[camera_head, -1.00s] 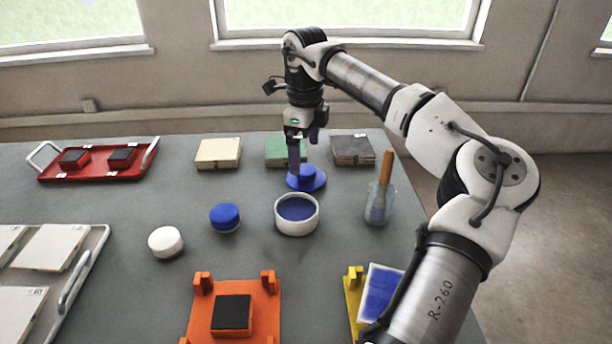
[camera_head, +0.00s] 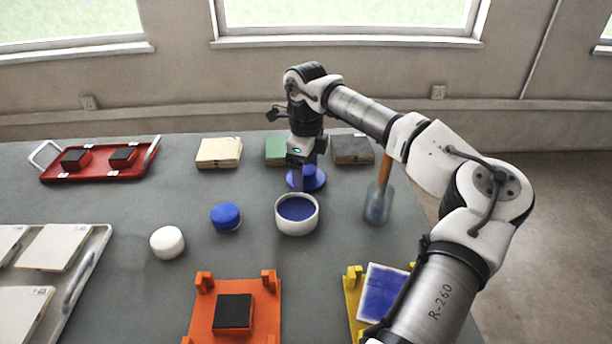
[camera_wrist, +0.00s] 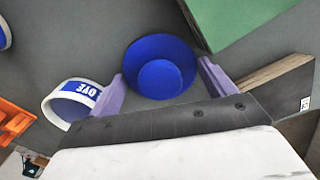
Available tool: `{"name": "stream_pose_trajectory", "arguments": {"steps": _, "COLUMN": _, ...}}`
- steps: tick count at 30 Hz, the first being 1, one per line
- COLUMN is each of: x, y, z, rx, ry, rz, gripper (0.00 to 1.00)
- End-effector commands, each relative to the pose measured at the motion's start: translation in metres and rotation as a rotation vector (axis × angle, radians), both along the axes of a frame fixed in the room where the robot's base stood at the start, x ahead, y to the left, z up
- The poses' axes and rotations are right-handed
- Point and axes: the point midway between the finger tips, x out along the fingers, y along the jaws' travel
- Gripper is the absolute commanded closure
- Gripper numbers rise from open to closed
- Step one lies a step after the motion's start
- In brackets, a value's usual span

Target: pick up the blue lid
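The blue lid (camera_head: 316,180) is a flat blue disc with a raised round knob, lying on the grey table behind the white dye bowl. In the wrist view the lid (camera_wrist: 184,55) shows whole, its knob (camera_wrist: 160,79) toward my gripper. My gripper (camera_wrist: 163,82) is open, its two purple fingers on either side of the knob with gaps between. In the head view my gripper (camera_head: 304,178) points down at the lid and covers part of it. Whether the fingers touch the lid cannot be told.
The white dye bowl (camera_head: 297,228) with blue liquid stands just in front of the lid. A glass with a brush (camera_head: 379,205) stands to the right. Tile stacks, green (camera_head: 276,150) and dark (camera_head: 352,149), lie behind.

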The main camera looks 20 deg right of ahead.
Motion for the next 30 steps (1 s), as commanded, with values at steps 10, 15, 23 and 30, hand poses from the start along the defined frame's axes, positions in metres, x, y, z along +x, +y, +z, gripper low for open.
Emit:
{"name": "stream_pose_trajectory", "arguments": {"steps": 10, "x": 0.0, "y": 0.0, "z": 0.0, "rx": 0.0, "ry": 0.0, "rz": 0.0, "gripper": 0.4}}
{"name": "stream_pose_trajectory", "arguments": {"steps": 15, "x": 0.0, "y": 0.0, "z": 0.005, "rx": -0.001, "ry": -0.002, "rz": 0.0, "gripper": 0.4}}
{"name": "stream_pose_trajectory", "arguments": {"steps": 23, "x": 0.001, "y": 0.0, "z": 0.039, "rx": -0.003, "ry": -0.004, "rz": -0.001, "gripper": 0.4}}
{"name": "stream_pose_trajectory", "arguments": {"steps": 30, "x": 0.001, "y": 0.0, "z": 0.104, "rx": -0.003, "ry": -0.005, "rz": -0.002, "gripper": 0.4}}
